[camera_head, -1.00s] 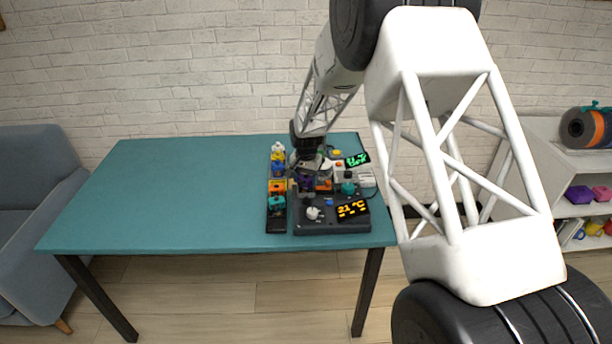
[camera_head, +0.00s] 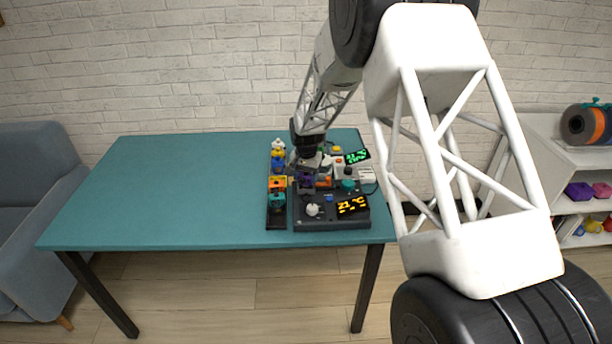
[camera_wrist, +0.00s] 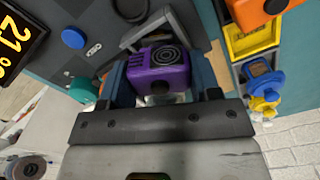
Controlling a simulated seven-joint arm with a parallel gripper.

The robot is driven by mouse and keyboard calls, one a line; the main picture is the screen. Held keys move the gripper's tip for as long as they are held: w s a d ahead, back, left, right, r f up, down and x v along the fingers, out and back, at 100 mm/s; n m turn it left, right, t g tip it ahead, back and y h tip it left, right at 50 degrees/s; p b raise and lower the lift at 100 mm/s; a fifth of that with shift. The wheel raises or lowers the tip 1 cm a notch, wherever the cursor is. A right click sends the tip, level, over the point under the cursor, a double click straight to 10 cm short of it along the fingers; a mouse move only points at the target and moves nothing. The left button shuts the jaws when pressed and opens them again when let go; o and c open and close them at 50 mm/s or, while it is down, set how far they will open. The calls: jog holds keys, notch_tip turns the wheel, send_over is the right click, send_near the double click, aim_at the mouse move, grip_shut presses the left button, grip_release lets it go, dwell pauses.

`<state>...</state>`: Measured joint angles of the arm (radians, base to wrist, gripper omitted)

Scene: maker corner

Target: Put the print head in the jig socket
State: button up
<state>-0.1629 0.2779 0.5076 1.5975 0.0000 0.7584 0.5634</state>
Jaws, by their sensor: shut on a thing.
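In the head view the purple print head (camera_head: 306,178) shows just below my wrist, over the rear left part of the dark grey jig station (camera_head: 330,222). A grey angled bracket (camera_wrist: 146,28) stands right beside the head in the wrist view. The socket itself is hidden, and I cannot tell whether the head is in it or above it.
A dark rack (camera_head: 276,222) with several coloured units stands left of the station. An amber display (camera_head: 353,205), a white knob (camera_head: 312,209) and a green display (camera_head: 357,157) are close by. The left part of the teal table (camera_head: 170,195) is clear.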

jog(key=shift+f, duration=0.3)
jog(key=o, duration=1.1)
jog(key=shift+r, duration=3.45)
jog(key=shift+r, duration=0.1)
